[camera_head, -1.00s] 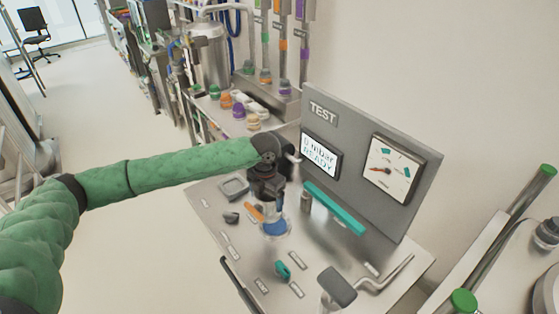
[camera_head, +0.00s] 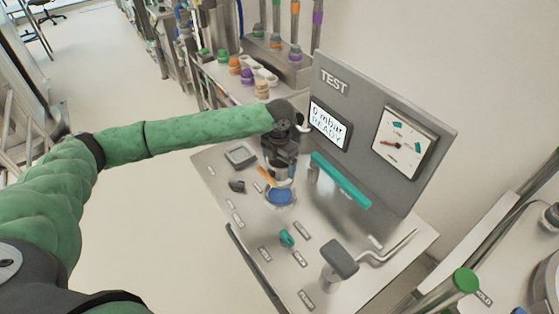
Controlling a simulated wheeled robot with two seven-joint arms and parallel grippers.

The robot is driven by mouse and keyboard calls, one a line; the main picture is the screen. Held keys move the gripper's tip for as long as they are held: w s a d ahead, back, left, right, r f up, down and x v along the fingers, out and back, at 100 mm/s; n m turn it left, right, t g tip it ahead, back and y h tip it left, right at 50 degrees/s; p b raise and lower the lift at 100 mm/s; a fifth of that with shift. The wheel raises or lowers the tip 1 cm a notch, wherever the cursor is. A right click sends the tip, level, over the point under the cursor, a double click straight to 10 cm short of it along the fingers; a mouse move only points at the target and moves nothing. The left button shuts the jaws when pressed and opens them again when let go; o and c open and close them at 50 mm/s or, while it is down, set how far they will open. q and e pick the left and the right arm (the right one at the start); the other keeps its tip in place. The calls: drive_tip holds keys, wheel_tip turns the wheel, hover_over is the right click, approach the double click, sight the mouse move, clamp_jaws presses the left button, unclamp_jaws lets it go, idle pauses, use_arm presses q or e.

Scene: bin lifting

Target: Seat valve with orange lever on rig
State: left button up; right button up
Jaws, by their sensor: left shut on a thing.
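The valve with an orange lever (camera_head: 266,177) is in the middle of the head view, upright over the blue round seat (camera_head: 280,197) of the test rig (camera_head: 215,178). My left gripper (camera_head: 281,160) reaches in from the left and is shut on the valve from above. The gripper and the valve's own body overlap, so the fingertips are hard to make out. The valve appears to be at the seat; I cannot tell whether it touches fully. My right gripper is out of view.
The TEST panel (camera_head: 334,82) stands behind, with a display reading 0 mbar READY (camera_head: 326,125) and a dial gauge (camera_head: 404,142). A teal bar (camera_head: 340,181), a teal-handled part (camera_head: 286,238) and a grey-padded lever (camera_head: 340,259) are on the rig. A rack of coloured caps (camera_head: 247,76) is behind.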

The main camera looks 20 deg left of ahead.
use_arm(q)
wheel_tip(320, 180, down, 2)
drive_tip(key=shift+f+b, duration=0.1)
drive_tip(key=shift+b, duration=0.55)
drive_tip(key=shift+f, duration=1)
drive_tip(key=shift+f+b, duration=0.1)
drive_tip(key=shift+b, duration=0.2)
drive_tip(key=shift+f, duration=0.3)
drive_tip(key=shift+f, duration=0.1)
drive_tip(key=shift+f, duration=0.3)
drive_tip(key=shift+f, duration=0.3)
idle(0.3)
drive_tip(key=shift+f, duration=0.35)
idle(0.4)
